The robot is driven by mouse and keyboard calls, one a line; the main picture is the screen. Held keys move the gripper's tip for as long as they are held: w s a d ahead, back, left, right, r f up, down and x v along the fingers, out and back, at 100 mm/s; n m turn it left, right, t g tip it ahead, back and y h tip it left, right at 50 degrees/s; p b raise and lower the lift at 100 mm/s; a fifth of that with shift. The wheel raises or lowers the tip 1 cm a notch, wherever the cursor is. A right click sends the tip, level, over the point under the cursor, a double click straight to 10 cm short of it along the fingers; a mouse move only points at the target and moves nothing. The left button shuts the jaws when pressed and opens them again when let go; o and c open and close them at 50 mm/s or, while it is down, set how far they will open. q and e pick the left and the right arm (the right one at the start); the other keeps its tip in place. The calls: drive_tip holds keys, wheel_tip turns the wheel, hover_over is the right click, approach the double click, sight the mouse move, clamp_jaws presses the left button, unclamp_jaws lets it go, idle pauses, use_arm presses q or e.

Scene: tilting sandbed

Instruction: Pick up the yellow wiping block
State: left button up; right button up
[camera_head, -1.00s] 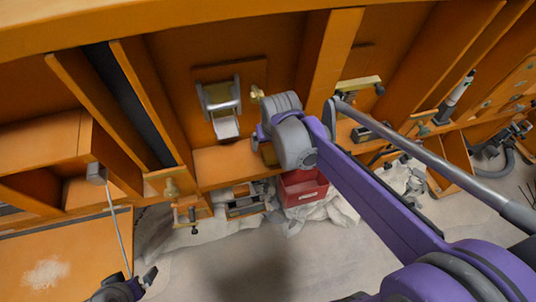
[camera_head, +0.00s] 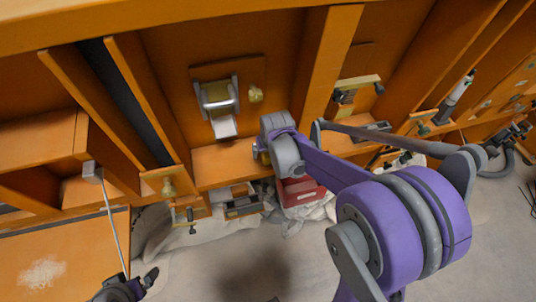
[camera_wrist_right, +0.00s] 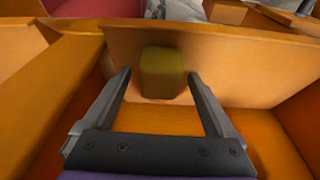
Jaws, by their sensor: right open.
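The yellow wiping block (camera_wrist_right: 162,72) is an olive-yellow upright block in the right wrist view. It stands against an orange panel, ahead of and between the two fingers of my right gripper (camera_wrist_right: 158,84). The fingers are spread apart, with gaps on both sides of the block. In the head view my right gripper (camera_head: 262,152) is at the orange ledge, and its wrist hides most of what is there. My left gripper (camera_head: 127,289) is at the lower left, beside a thin grey rod (camera_head: 113,228). I cannot tell whether it holds the rod.
A red bin (camera_head: 300,191) stands below the ledge, close to my right wrist. A metal roller holder with white paper (camera_head: 222,126) is on the orange panel above. Orange dividers stand on both sides. Pale floor is open at the bottom middle.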

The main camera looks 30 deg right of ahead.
drive_tip(key=c, duration=1.4)
drive_tip(key=shift+s+r, duration=0.25)
drive_tip(key=shift+r, duration=0.2)
wheel_tip(320, 180, up, 6)
drive_tip(key=shift+r, duration=0.1)
drive_tip(key=s+a, duration=0.1)
drive_tip(key=s, duration=0.5)
drive_tip(key=s+a, duration=0.2)
drive_tip(key=s, duration=0.4)
drive_tip(key=s+a, duration=0.1)
drive_tip(key=s, duration=0.6)
drive_tip(key=shift+a, duration=0.35)
